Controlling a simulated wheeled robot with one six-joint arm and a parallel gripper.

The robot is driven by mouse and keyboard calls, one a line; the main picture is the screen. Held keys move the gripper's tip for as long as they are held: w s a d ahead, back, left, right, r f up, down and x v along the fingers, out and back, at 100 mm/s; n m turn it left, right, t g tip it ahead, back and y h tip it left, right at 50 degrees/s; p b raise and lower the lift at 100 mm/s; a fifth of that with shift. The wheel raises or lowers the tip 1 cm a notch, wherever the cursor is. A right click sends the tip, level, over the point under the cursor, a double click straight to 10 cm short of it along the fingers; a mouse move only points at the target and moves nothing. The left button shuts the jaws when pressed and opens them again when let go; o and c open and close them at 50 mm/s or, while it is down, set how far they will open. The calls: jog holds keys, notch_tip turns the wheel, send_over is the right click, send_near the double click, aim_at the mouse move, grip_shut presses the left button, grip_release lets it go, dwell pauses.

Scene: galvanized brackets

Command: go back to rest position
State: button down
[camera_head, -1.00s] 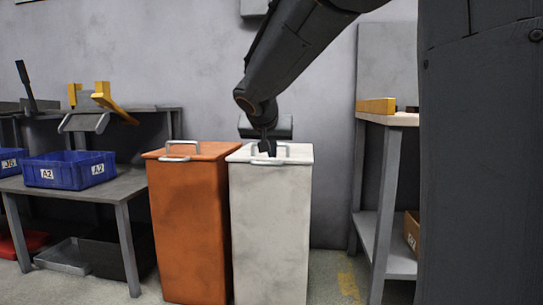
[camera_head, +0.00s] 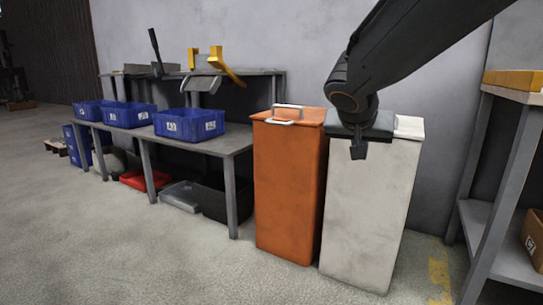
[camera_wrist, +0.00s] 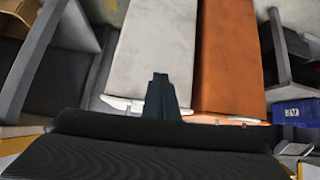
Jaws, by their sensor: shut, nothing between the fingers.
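My gripper (camera_head: 358,150) hangs from my dark arm in front of the upper part of the white bin (camera_head: 370,210) in the head view. Its fingers are together and hold nothing. In the wrist view my gripper (camera_wrist: 161,90) points at the white bin (camera_wrist: 150,50), with the orange bin (camera_wrist: 230,60) beside it. My arm hides most of the white bin's lid and its handle in the head view.
The orange bin (camera_head: 288,190) with a metal handle stands left of the white one. A grey workbench (camera_head: 235,142) with several blue boxes, including one marked box (camera_head: 190,125), is further left. A shelf (camera_head: 490,235) stands at the right. Open floor (camera_head: 120,250) lies front left.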

jog(key=s+a+f+n+g+y+p, duration=0.1)
jog(key=s+a+n+g+y+p, duration=0.4)
jog(key=s+a, duration=1.05)
jog(key=s+a+f+n+g+y+p, duration=0.25)
jog(key=s+a+n+p, duration=0.45)
jog(key=s+a, duration=0.85)
jog(key=s+d+r+m+h+p, duration=0.1)
jog(key=s+d+r+m+p, duration=0.1)
jog(key=d+r+p, duration=1)
jog(key=s+d+r+m+h+p, duration=0.1)
jog(key=d+r+m+p, duration=0.3)
jog(key=d+r+p, duration=0.8)
jog(key=shift+s+d+r+g+p, duration=0.3)
jog(key=shift+r+p, duration=2.1)
jog(key=shift+p, duration=4.3)
jog(key=shift+s+a+h, duration=0.1)
jog(key=shift+a+h, duration=0.05)
jog(key=shift+h, duration=0.1)
